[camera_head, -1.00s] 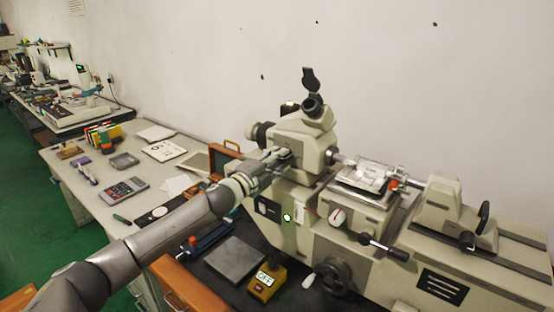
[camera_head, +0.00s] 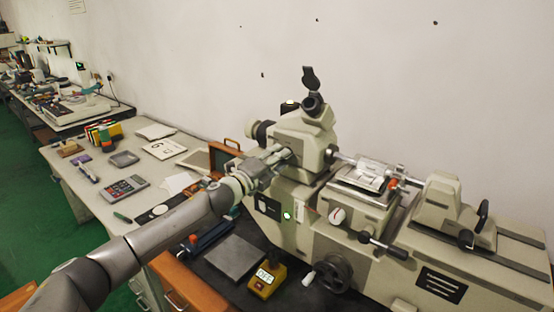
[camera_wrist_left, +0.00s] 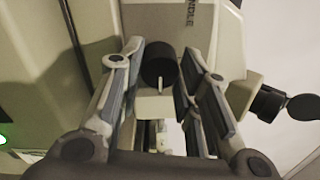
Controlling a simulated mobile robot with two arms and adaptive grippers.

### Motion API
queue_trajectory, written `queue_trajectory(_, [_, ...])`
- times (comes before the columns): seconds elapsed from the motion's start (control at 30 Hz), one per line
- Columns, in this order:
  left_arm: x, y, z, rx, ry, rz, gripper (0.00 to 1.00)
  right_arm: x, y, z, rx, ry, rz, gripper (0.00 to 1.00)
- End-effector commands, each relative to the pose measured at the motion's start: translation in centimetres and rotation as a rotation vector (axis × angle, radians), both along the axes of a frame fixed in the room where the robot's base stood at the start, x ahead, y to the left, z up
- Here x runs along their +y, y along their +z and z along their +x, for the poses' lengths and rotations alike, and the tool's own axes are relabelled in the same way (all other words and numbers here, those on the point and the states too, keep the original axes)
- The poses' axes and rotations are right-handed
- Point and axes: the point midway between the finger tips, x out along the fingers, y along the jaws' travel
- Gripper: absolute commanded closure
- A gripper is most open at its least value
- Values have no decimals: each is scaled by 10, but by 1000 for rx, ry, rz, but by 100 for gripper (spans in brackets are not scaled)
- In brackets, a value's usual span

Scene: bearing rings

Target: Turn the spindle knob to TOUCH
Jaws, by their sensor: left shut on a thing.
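The spindle knob (camera_wrist_left: 159,66) is a black round knob with a pale pointer line, on the front of the machine's cream headstock (camera_head: 303,137). In the head view my left gripper (camera_head: 284,158) reaches the headstock from the left and hides the knob. The rest of the label and any TOUCH mark cannot be read. My right gripper is not in view.
The long measuring machine (camera_head: 440,262) fills the right, with a round black handwheel (camera_head: 332,272) low on its front. A yellow box (camera_head: 267,279) and a grey plate (camera_head: 234,257) lie in front. A calculator (camera_head: 124,188) and papers lie on the left bench.

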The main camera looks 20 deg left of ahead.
Motion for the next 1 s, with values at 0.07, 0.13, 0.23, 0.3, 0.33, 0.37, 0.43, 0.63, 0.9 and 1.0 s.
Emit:
queue_trajectory(0.07, [-1, -2, 0, 3, 0, 0, 92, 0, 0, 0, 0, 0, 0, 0])
queue_trajectory(0.13, [0, -2, 0, 2, -1, 0, 60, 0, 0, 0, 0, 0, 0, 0])
queue_trajectory(0.23, [0, -1, 0, 2, -1, 0, 47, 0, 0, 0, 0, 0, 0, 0])
queue_trajectory(0.3, [0, -1, 0, 1, -1, -1, 47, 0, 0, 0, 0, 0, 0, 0])
queue_trajectory(0.33, [0, -1, 0, 1, -1, -1, 47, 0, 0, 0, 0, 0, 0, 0])
queue_trajectory(0.37, [0, -1, 0, 1, -1, -1, 47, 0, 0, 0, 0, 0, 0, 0])
queue_trajectory(0.43, [0, -1, 0, 1, 0, -1, 47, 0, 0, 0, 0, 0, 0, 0])
queue_trajectory(0.63, [1, -1, -3, 2, 0, -2, 47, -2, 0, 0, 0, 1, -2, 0])
queue_trajectory(0.9, [13, -3, -34, 3, 0, 1, 47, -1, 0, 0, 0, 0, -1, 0])
queue_trajectory(1.0, [19, -4, -50, 3, 0, 0, 47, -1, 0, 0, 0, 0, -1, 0])
